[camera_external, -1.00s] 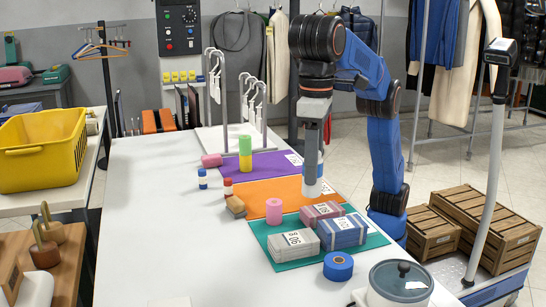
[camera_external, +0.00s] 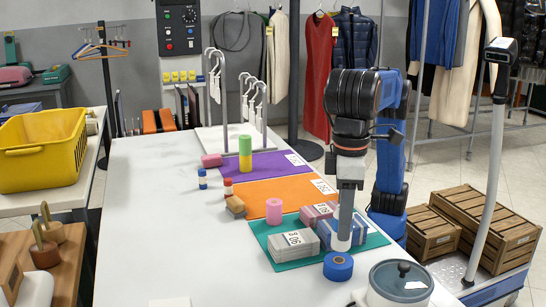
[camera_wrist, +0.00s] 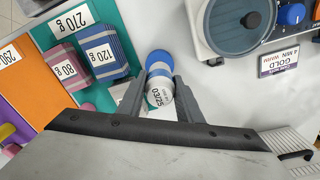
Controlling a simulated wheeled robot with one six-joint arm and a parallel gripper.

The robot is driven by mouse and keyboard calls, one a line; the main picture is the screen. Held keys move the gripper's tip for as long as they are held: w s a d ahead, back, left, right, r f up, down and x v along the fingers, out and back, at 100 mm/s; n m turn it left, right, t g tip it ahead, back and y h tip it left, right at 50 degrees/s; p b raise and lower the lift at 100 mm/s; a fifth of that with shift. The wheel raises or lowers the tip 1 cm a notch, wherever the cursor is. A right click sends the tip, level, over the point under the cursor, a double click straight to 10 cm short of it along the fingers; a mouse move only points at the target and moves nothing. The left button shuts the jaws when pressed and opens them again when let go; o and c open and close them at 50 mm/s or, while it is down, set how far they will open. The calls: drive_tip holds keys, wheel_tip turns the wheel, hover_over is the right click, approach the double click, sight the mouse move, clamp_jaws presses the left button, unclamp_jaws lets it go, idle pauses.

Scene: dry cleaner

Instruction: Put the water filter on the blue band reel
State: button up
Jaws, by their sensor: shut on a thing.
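The blue band reel (camera_external: 338,267) lies flat on the white table at the near edge of the green mat. The filter appears just above or behind the reel; the exact gap cannot be told. In the wrist view the blue reel (camera_wrist: 158,58) is partly hidden by the filter.
Stacked grey (camera_external: 293,244) and blue-striped packs (camera_external: 326,236) sit on the green mat (camera_external: 376,239) beside my gripper. A pink cylinder (camera_external: 273,211) stands behind. A lidded round pot (camera_external: 400,283) is at the near right. The table's left part is clear.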

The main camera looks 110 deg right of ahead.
drive_tip(key=shift+f, duration=1.6)
drive_tip(key=shift+f, duration=0.15)
drive_tip(key=o, duration=1.1)
wheel_tip(320, 180, up, 12)
drive_tip(key=shift+f, duration=0.1)
drive_tip(key=shift+r, duration=0.25)
